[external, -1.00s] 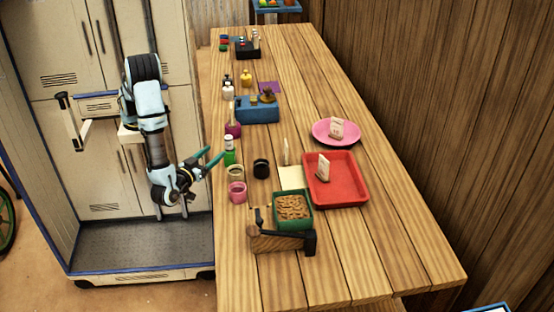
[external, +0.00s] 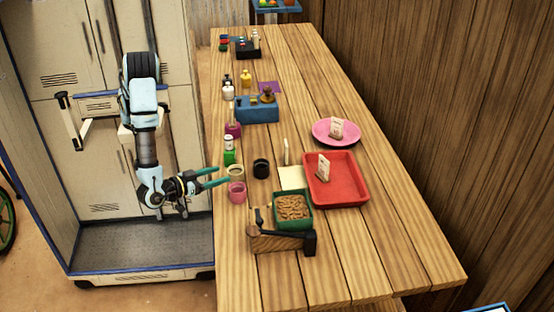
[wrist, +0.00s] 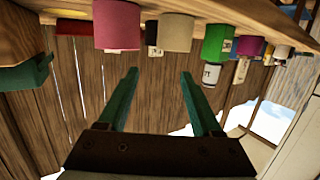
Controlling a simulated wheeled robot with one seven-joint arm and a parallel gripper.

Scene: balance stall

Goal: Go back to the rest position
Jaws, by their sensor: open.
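My gripper (external: 216,177) is at the left edge of the wooden table (external: 350,250), close to a tan cup (external: 235,171) and a pink cup (external: 237,192). Its two green fingers are spread apart with nothing between them. In the wrist view the open fingers (wrist: 157,92) point toward the table edge, and the pink cup (wrist: 117,25) and tan cup (wrist: 176,32) hang at the top of the tilted picture. The arm is bent down in front of the lockers.
A red tray (external: 352,198), a green bin (external: 294,222) of brown pieces, a pink plate (external: 320,134) and a blue box (external: 270,112) are also on the table. Its front right is clear.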

